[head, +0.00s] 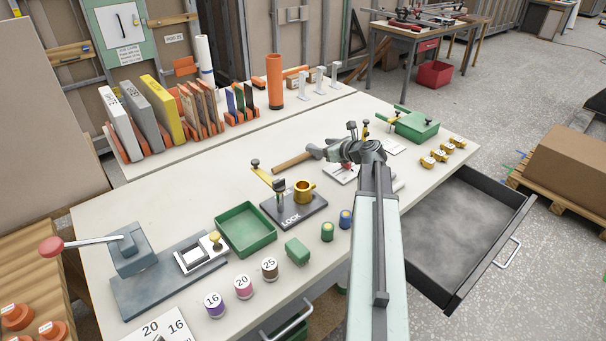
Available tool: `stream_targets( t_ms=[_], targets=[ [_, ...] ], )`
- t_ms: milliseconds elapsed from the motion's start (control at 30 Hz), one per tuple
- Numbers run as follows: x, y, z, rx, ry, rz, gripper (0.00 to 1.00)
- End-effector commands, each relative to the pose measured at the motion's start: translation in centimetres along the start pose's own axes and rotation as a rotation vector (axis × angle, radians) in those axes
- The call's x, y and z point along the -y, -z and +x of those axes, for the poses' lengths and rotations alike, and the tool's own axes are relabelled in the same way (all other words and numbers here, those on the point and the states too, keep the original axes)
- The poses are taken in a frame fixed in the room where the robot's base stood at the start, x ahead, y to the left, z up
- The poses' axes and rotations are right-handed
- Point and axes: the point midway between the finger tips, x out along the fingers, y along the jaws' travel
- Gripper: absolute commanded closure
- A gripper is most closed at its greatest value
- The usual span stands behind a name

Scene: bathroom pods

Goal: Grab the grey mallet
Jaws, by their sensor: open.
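The mallet, with a light wooden handle (291,162) and a grey head (314,151), lies on the white workbench behind the lock fixture. Its handle points left and its head is at the right end. My gripper (331,151) is just right of the head, low over the bench, and appears open. The arm partly hides the area right of the head, so I cannot tell whether the jaws touch it or are around it.
The lock fixture (296,215) with a brass cup stands in front of the mallet. A green tray (246,230) is to its left. A green box (416,126) and several brass pieces (440,152) are at right. An open drawer (456,234) sticks out on the right.

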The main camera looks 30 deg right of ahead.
Motion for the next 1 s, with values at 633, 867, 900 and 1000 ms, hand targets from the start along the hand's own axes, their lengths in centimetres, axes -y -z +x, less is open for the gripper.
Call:
stream_targets(
  t_ms=[633, 867, 900, 1000],
  targets=[
    [1.2, 0.9, 3.5, 0.005, 0.017, 0.015, 0.4],
    [1.2, 1.0, 7.3, 0.006, 0.016, 0.015, 0.4],
    [1.1, 0.9, 7.5, 0.005, 0.017, 0.015, 0.4],
    [1.1, 0.8, 7.4, 0.005, 0.017, 0.015, 0.4]
  ],
)
